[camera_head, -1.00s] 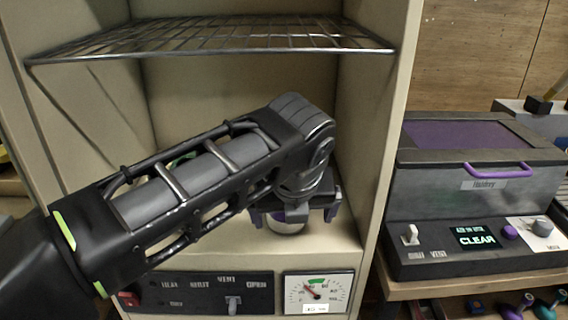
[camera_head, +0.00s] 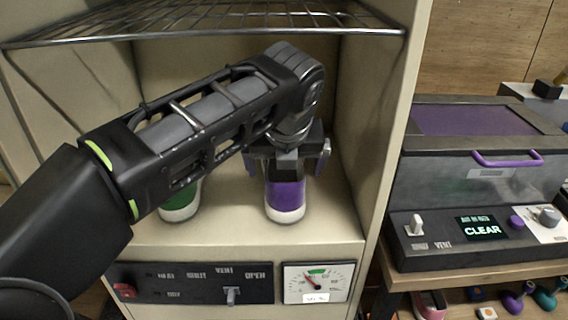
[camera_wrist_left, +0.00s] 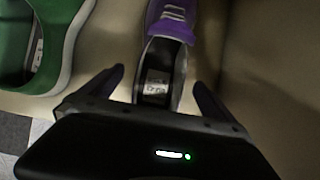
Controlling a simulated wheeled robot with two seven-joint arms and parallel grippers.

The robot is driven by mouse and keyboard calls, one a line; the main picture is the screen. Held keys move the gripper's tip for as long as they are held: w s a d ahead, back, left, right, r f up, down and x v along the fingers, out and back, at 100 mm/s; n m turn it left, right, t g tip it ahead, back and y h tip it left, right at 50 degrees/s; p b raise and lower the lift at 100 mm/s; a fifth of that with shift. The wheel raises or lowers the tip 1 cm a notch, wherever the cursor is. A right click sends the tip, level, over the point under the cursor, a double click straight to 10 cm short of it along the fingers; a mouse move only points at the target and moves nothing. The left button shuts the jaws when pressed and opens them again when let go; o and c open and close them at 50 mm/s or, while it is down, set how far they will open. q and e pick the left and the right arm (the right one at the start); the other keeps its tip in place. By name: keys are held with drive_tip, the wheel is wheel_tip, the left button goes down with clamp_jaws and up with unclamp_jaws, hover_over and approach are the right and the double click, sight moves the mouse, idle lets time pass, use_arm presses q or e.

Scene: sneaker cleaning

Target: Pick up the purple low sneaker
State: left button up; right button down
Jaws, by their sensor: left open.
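The purple low sneaker (camera_head: 286,194) with a white sole edge stands on the cabinet floor, its near end facing out; my gripper hides its far part in the head view. In the left wrist view the purple sneaker (camera_wrist_left: 172,29) shows its strap and dark inside with a pale label. My left gripper (camera_wrist_left: 160,82) is open, with one finger on each side of the sneaker's opening; I cannot tell whether they touch it. In the head view the left gripper (camera_head: 288,158) is over the sneaker. My right gripper is not in view.
A green sneaker (camera_head: 181,204) stands to the left, partly behind my arm, also in the left wrist view (camera_wrist_left: 35,45). A wire rack (camera_head: 220,22) spans above. The cabinet's right wall is close. A lidded box (camera_head: 478,181) stands outside at right.

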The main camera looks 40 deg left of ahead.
sight(284, 176)
use_arm(q)
drive_tip(key=shift+w+a, duration=0.7)
drive_tip(key=shift+w, duration=0.2)
drive_tip(key=shift+w+a, duration=0.7)
drive_tip(key=shift+w, duration=0.2)
drive_tip(key=shift+w+a, duration=0.25)
drive_tip(key=shift+w, duration=0.05)
drive_tip(key=b+x, duration=0.1)
drive_tip(key=x, duration=0.4)
drive_tip(key=shift+w+a, duration=0.1)
drive_tip(key=shift+w, duration=0.05)
drive_tip(key=c, duration=1.7)
drive_tip(key=shift+r, duration=0.1)
